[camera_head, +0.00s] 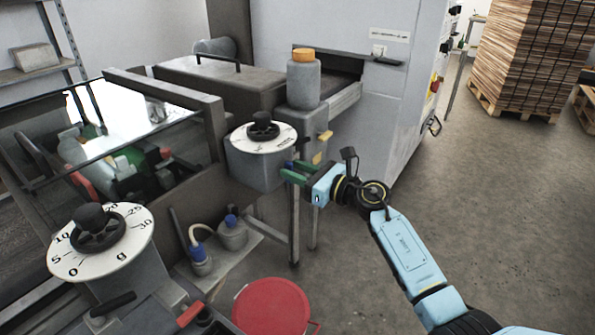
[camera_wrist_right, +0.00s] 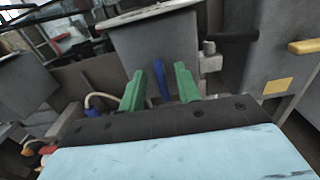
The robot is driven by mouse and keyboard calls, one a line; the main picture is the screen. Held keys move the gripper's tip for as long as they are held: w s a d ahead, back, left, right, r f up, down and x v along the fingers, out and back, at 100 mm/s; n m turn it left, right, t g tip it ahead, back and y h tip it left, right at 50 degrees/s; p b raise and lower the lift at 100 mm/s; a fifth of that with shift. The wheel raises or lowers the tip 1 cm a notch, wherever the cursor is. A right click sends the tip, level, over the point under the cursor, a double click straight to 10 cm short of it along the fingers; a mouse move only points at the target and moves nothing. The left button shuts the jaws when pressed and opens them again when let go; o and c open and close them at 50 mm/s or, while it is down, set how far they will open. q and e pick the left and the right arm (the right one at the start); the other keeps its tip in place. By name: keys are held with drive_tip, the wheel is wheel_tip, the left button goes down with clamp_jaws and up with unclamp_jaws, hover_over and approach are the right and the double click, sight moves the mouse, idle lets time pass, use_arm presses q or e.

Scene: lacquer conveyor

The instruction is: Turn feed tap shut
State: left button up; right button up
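A blue lever (camera_wrist_right: 161,80), which looks like the feed tap's handle, sits low on the front of a grey box in the right wrist view. My right gripper (camera_head: 294,173) reaches the box from the right. In the right wrist view its green fingers (camera_wrist_right: 160,88) stand apart, one on each side of the lever, with gaps visible. Whether they touch it is not clear. The valve body is mostly hidden. My left gripper is not in view.
The dial (camera_head: 264,137) tops the box; a second dial (camera_head: 101,240) stands at front left. A bottle with an orange cap (camera_head: 303,80) stands behind. A red drum (camera_head: 271,308) stands below.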

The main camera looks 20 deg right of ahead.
clamp_jaws()
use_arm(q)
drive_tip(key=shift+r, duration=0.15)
use_arm(e)
drive_tip(key=shift+d+m+p, duration=0.1)
drive_tip(key=shift+m+p, duration=0.35)
drive_tip(key=shift+m, duration=0.15)
drive_tip(key=m+p, duration=0.1)
drive_tip(key=m, duration=0.1)
drive_tip(key=m+p, duration=0.1)
drive_tip(key=m, duration=0.3)
drive_tip(key=shift+w+d+p, duration=0.3)
drive_tip(key=shift+p, duration=0.1)
use_arm(q)
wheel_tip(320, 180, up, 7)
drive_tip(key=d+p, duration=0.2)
drive_tip(key=p, duration=0.1)
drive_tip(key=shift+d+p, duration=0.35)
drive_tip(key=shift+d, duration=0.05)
use_arm(e)
drive_tip(key=m, duration=0.3)
drive_tip(key=f+m, duration=0.1)
drive_tip(key=m, duration=0.6)
drive_tip(key=shift+w+d+f+m, duration=0.2)
drive_tip(key=shift+d+m, duration=0.05)
drive_tip(key=shift+m, duration=0.15)
